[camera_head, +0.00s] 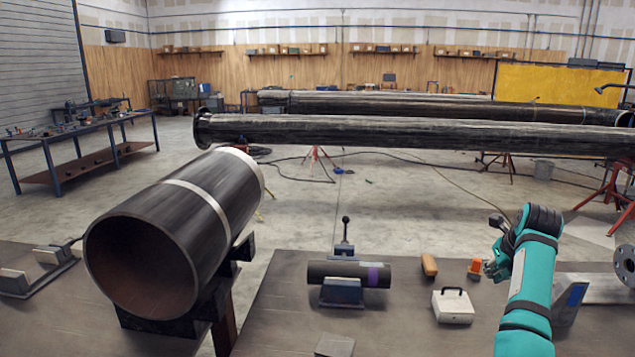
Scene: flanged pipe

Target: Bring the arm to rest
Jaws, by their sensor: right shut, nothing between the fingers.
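My right arm (532,270) comes in from the lower right, in a teal sleeve with dark bands. Its gripper (492,270) is small in the picture, partly hidden by the wrist, and is shut with nothing in it. It is above the right part of the table (400,325), near a small orange object (474,268). I cannot tell whether they touch. My left gripper is not in view.
A large dark pipe (170,235) rests on a support at left. A short pipe (349,272) lies in a clamp mid-table. A white box (453,306), a tan block (429,266) and a flange (625,263) are nearby.

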